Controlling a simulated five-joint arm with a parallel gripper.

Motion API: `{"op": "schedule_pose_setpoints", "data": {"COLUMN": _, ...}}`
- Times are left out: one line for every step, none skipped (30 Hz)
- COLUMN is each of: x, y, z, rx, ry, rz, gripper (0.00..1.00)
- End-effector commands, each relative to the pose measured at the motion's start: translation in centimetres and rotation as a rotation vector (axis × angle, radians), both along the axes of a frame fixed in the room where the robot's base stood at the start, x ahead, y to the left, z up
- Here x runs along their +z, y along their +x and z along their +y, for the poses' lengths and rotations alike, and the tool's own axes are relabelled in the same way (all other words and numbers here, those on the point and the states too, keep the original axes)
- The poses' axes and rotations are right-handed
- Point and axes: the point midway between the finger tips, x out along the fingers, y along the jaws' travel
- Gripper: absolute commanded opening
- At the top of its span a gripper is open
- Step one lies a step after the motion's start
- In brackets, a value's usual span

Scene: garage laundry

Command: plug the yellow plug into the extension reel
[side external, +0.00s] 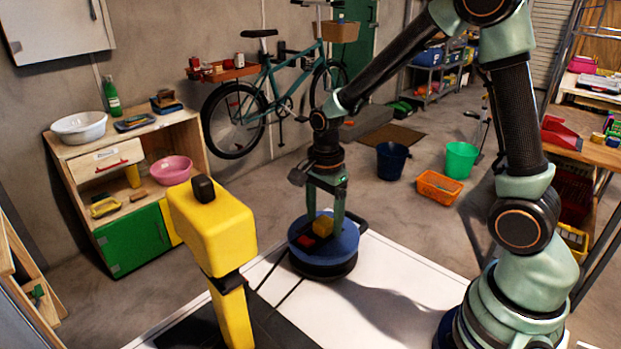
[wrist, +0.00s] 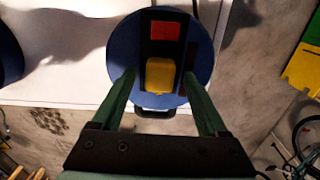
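The extension reel (side external: 345,243) is a round blue drum on a dark base, on the white surface. In the wrist view, its blue face (wrist: 120,48) has a dark recessed band with a red patch (wrist: 165,31). The yellow plug (side external: 323,228) is a small block on top of the reel; it also shows in the wrist view (wrist: 159,75), below the red patch. I cannot tell whether it is seated in a socket. My gripper (side external: 325,214) points down over the reel. Its green fingers are apart, one on each side of the plug, with gaps visible in the wrist view.
A tall yellow post-like object (side external: 215,230) stands left of the reel, in the foreground. The white surface (side external: 390,290) is clear right of the reel. A wooden cabinet (side external: 135,180) with bowls stands at left. Buckets and an orange basket (side external: 439,187) are on the floor behind.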

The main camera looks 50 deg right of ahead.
Motion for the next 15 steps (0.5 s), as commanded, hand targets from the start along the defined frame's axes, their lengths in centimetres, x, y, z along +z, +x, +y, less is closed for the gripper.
{"op": "schedule_pose_setpoints", "data": {"x": 0.0, "y": 0.0, "z": 0.0, "rx": 0.0, "ry": 0.0, "rz": 0.0, "gripper": 0.79}}
{"op": "schedule_pose_setpoints", "data": {"x": 0.0, "y": 0.0, "z": 0.0, "rx": 0.0, "ry": 0.0, "rz": 0.0, "gripper": 0.79}}
{"op": "schedule_pose_setpoints", "data": {"x": 0.0, "y": 0.0, "z": 0.0, "rx": 0.0, "ry": 0.0, "rz": 0.0, "gripper": 0.79}}
{"op": "schedule_pose_setpoints", "data": {"x": 0.0, "y": 0.0, "z": 0.0, "rx": 0.0, "ry": 0.0, "rz": 0.0, "gripper": 0.79}}
{"op": "schedule_pose_setpoints", "data": {"x": 0.0, "y": 0.0, "z": 0.0, "rx": 0.0, "ry": 0.0, "rz": 0.0, "gripper": 0.79}}
{"op": "schedule_pose_setpoints", "data": {"x": 0.0, "y": 0.0, "z": 0.0, "rx": 0.0, "ry": 0.0, "rz": 0.0, "gripper": 0.79}}
{"op": "schedule_pose_setpoints", "data": {"x": 0.0, "y": 0.0, "z": 0.0, "rx": 0.0, "ry": 0.0, "rz": 0.0, "gripper": 0.79}}
{"op": "schedule_pose_setpoints", "data": {"x": 0.0, "y": 0.0, "z": 0.0, "rx": 0.0, "ry": 0.0, "rz": 0.0, "gripper": 0.79}}
{"op": "schedule_pose_setpoints", "data": {"x": 0.1, "y": 0.0, "z": 0.0, "rx": 0.0, "ry": 0.0, "rz": -0.001, "gripper": 0.79}}
{"op": "schedule_pose_setpoints", "data": {"x": 0.2, "y": 0.0, "z": 0.0, "rx": 0.0, "ry": 0.0, "rz": -0.002, "gripper": 0.79}}
{"op": "schedule_pose_setpoints", "data": {"x": 0.4, "y": 0.1, "z": 0.0, "rx": 0.0, "ry": 0.0, "rz": -0.003, "gripper": 0.79}}
{"op": "schedule_pose_setpoints", "data": {"x": 0.8, "y": 0.1, "z": 0.0, "rx": 0.0, "ry": 0.0, "rz": -0.004, "gripper": 0.79}}
{"op": "schedule_pose_setpoints", "data": {"x": 1.1, "y": 0.1, "z": 0.0, "rx": 0.0, "ry": 0.0, "rz": -0.004, "gripper": 0.79}}
{"op": "schedule_pose_setpoints", "data": {"x": 1.5, "y": 0.1, "z": 0.0, "rx": 0.0, "ry": 0.0, "rz": -0.004, "gripper": 0.79}}
{"op": "schedule_pose_setpoints", "data": {"x": 2.1, "y": 0.2, "z": 0.0, "rx": 0.0, "ry": 0.0, "rz": -0.007, "gripper": 0.79}}
